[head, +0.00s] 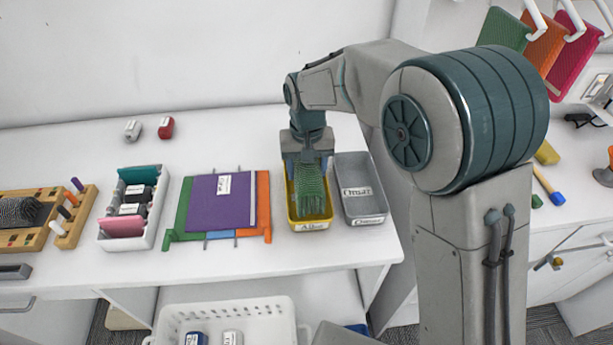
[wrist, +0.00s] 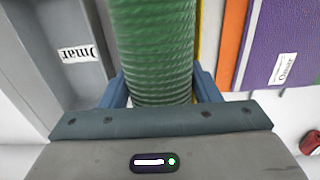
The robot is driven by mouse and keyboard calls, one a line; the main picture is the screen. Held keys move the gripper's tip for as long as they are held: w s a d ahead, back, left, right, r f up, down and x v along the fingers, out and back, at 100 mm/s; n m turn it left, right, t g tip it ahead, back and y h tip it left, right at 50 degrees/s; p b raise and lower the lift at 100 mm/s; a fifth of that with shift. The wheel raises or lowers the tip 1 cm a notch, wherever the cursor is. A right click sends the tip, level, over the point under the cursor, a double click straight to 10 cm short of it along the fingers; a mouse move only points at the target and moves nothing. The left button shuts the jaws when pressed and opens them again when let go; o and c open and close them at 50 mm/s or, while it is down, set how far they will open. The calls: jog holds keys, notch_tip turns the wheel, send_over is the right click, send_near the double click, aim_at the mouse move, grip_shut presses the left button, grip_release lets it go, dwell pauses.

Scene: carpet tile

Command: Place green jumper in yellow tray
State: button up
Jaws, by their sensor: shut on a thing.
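The green jumper (head: 312,190) is a ribbed knitted bundle. It hangs from my gripper (head: 307,158) into or just over the yellow tray (head: 310,226), which carries a white label at its front. My gripper is shut on the jumper's upper end. In the wrist view the green jumper (wrist: 155,45) fills the middle between the blue fingers (wrist: 160,88) and hides most of the yellow tray (wrist: 209,35). I cannot tell whether the jumper touches the tray's floor.
A grey tray (head: 360,210) stands close on the right of the yellow tray. Purple, orange and green folders (head: 215,203) lie on its left. A white organiser (head: 147,230) stands farther left. A white basket (head: 240,312) is below the table's front edge.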

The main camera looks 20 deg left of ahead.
jog(key=shift+f+p, duration=0.45)
jog(key=shift+f, duration=1.55)
jog(key=o, duration=0.9)
